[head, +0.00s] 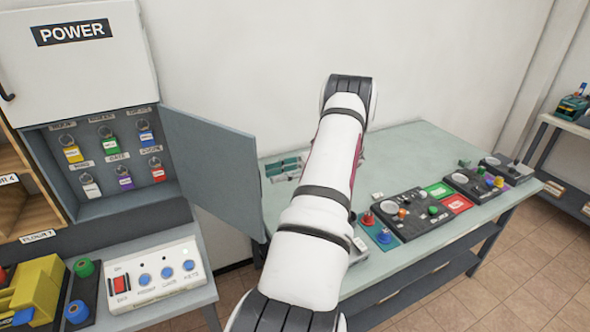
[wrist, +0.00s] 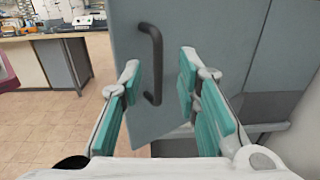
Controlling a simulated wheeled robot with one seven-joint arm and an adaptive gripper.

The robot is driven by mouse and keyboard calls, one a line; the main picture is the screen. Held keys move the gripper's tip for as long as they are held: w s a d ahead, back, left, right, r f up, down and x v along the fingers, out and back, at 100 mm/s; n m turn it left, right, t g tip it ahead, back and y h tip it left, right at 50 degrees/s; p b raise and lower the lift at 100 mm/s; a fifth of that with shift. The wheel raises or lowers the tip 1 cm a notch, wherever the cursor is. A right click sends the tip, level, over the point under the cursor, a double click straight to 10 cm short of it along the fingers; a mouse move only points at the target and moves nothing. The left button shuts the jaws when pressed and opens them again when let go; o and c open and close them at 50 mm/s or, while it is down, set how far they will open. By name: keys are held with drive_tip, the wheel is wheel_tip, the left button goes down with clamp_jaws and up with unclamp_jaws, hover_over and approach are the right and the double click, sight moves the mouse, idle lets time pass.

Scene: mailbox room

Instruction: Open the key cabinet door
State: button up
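The key cabinet (head: 49,172) is at the left in the head view, with several coloured key tags hanging inside. Its grey-blue door (head: 212,167) is swung wide open to the right, showing the interior. The door also fills much of the wrist view (wrist: 222,45), with its dark bar handle (wrist: 154,62) facing my gripper. My gripper (wrist: 160,69) is open, its teal-padded fingers on either side of the handle in the picture. It does not visibly grip the handle; how far apart they are is hard to tell.
A white POWER box (head: 75,75) is above the key cabinet. A white switch panel (head: 153,274) and a yellow device (head: 38,287) sit below it. A long table (head: 410,145) with button panels stands right of the door. Tiled floor (head: 520,270) is clear at right.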

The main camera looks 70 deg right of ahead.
drive_tip(key=v, duration=0.7)
idle(0.6)
